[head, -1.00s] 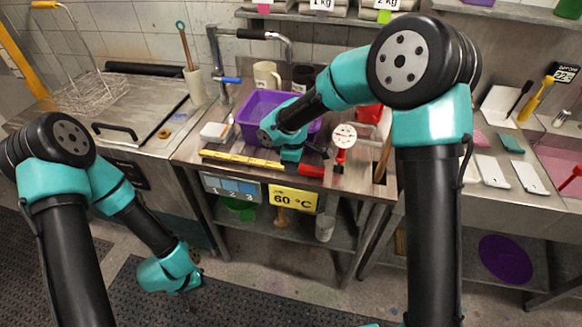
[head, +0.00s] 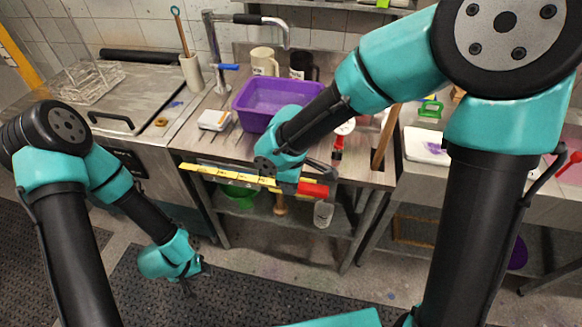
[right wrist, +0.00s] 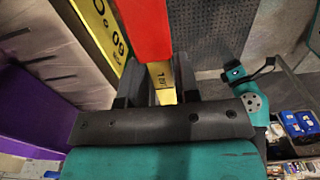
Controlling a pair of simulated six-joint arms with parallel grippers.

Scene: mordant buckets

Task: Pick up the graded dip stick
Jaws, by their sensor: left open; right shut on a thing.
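The graded dip stick (head: 215,175) is a long yellow strip with dark marks and a red end (head: 313,189). My right gripper (head: 283,181) is shut on it near the red end. The stick lies across the front edge of the bench in the head view, sloping down to the right, and seems clear of the top. In the right wrist view the yellow strip (right wrist: 162,83) runs between the right gripper's fingers (right wrist: 163,92), with the red part beyond. My left gripper (head: 187,284) hangs low at the left, open and empty, away from the bench.
A purple tub (head: 268,104) stands on the bench behind the right gripper. A small white scale (head: 213,120) is left of it, and mugs (head: 263,62) stand behind. A red-and-white tool (head: 340,138) is to the right. A green bowl (head: 240,196) is on the lower shelf.

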